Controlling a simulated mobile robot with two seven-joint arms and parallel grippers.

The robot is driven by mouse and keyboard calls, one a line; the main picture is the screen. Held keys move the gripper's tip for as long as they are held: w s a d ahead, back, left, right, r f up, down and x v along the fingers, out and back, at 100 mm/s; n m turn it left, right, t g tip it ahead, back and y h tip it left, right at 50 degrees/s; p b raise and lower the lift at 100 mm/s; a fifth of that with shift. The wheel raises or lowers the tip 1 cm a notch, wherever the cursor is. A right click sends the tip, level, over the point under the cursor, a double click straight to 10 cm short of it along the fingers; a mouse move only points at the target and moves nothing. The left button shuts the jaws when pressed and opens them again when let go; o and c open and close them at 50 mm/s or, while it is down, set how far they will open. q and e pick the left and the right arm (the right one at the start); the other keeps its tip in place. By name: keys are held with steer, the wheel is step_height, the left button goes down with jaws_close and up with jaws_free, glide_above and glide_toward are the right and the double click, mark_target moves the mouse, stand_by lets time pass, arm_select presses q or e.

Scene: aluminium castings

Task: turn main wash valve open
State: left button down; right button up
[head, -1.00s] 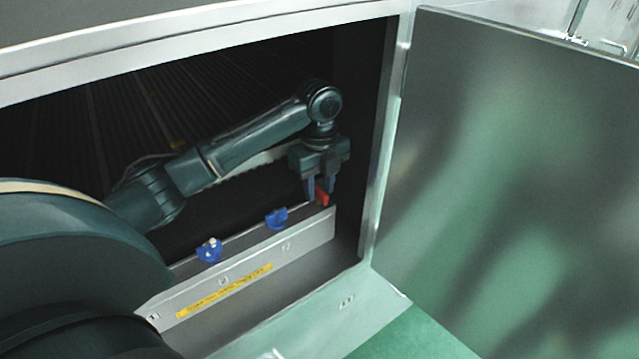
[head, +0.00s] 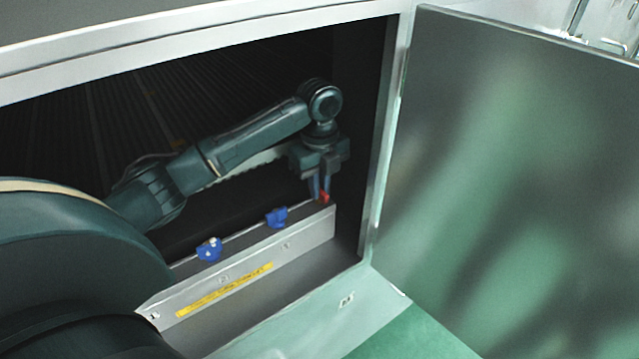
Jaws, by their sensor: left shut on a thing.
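A red valve handle (head: 325,197) sits at the right end of a metal panel (head: 300,239) inside the open cabinet. It is probably the main wash valve, but no label on it can be read. My left gripper (head: 319,190) reaches down from above and is shut on the red handle. The fingers hide part of the handle. Two blue valve handles, one in the middle (head: 277,217) and one further left (head: 209,249), stand along the same panel's top edge. My right gripper is not in view.
The cabinet's door (head: 510,180) stands open on the right. The frame's right post (head: 385,150) is close to my left gripper. A yellow label strip (head: 225,290) runs along the panel front. Green floor (head: 415,335) shows at the bottom.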

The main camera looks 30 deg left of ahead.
arm_select(q)
steer(key=shift+n, duration=0.4)
steer(key=n, duration=0.3)
steer(key=shift+w+n, duration=0.1)
steer(key=shift+n, duration=0.3)
steer(key=n, duration=0.4)
steer(key=shift+w+n, duration=0.1)
steer(key=shift+n, duration=0.2)
steer(key=n, duration=0.4)
steer(key=shift+w+a+r+n, duration=0.1)
steer(key=shift+a+n, duration=0.05)
steer(key=shift+n, duration=2.35)
steer(key=c, duration=1.5)
jaws_free()
step_height(320, 180, up, 13)
steer(key=shift+r, duration=0.1)
